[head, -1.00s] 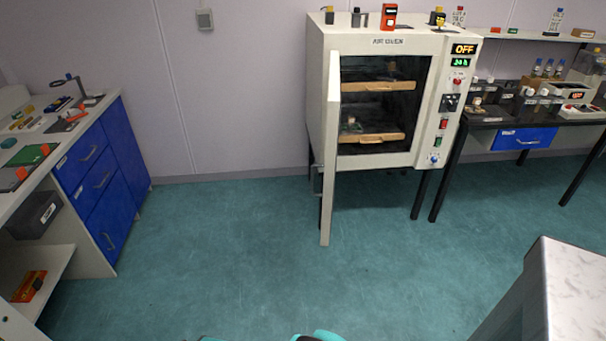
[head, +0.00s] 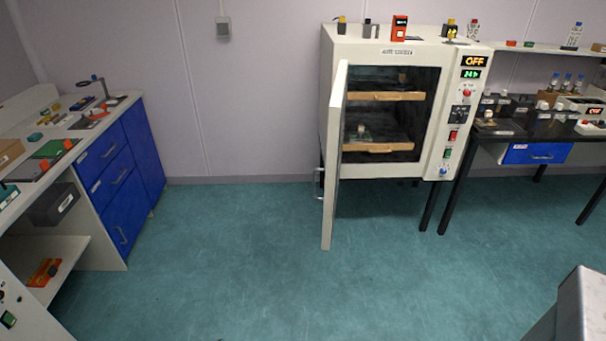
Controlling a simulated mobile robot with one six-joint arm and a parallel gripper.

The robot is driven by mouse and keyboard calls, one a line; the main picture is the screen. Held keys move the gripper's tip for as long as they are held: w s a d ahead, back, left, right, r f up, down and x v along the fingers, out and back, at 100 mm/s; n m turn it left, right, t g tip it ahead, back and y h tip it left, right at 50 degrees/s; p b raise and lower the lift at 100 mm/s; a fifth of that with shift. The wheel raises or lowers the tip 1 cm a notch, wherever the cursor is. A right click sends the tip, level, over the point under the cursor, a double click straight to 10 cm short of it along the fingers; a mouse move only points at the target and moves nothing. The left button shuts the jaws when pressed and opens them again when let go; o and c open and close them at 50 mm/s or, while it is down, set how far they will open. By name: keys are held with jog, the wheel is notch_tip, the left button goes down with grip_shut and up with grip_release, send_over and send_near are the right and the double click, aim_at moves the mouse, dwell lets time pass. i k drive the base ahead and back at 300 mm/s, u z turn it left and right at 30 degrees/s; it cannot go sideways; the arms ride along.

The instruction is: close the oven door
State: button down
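The air oven (head: 400,42) is a cream cabinet on dark legs against the back wall. Its door (head: 335,160) stands wide open, hinged at the left of the opening and swung out toward me, so I see it nearly edge-on. A metal handle (head: 319,184) shows on the door's outer, left side. Inside are two wooden-fronted shelves, the upper (head: 385,96) and the lower (head: 378,147), with a small object on the lower one. The oven's display reads OFF. My gripper is not in view.
Open green floor (head: 240,260) lies in front of the oven. A bench with blue drawers (head: 120,175) stands at left. A black table (head: 490,140) with a blue drawer stands right of the oven. A pale counter corner (head: 580,305) juts in at lower right.

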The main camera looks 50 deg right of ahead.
aim_at(336, 108)
jog(key=z, duration=0.1)
jog(key=i, duration=0.95)
jog(key=u, duration=0.05)
